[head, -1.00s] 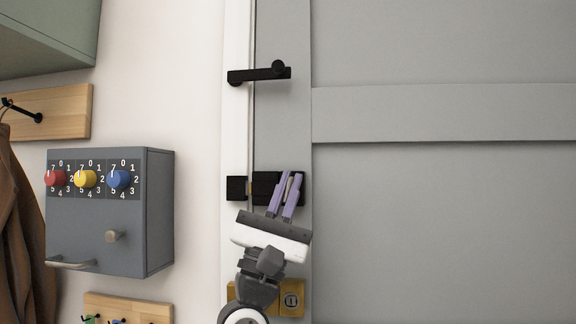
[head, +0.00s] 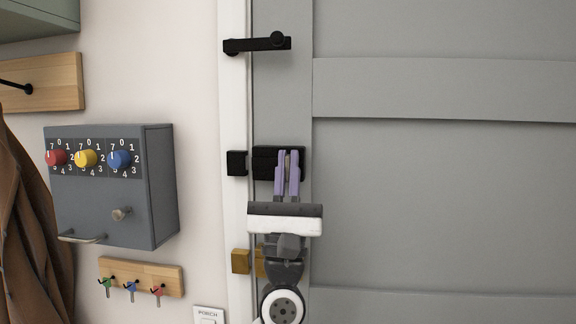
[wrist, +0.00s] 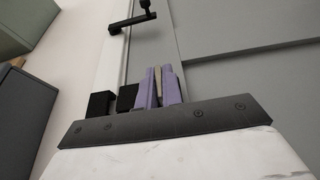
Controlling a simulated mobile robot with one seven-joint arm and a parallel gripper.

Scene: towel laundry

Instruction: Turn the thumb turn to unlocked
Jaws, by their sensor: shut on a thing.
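My gripper (head: 287,156) is upright in front of the grey door, its two purple fingers shut on the thumb turn (head: 287,163). The thumb turn is a thin tan-grey piece standing upright between the fingers. It also shows between the fingers in the wrist view (wrist: 158,84). It sits on a black lock body (head: 264,164) on the door's left edge. A separate black block (head: 237,163) is on the white frame to the left, with a gap between them and no bolt visible across it. The fingers hide part of the lock body.
A brass block (head: 240,262) and a partly hidden brass lock are below. A grey box with coloured dials (head: 160,190) and a key rack (head: 170,280) are on the left wall. The door's right side is clear.

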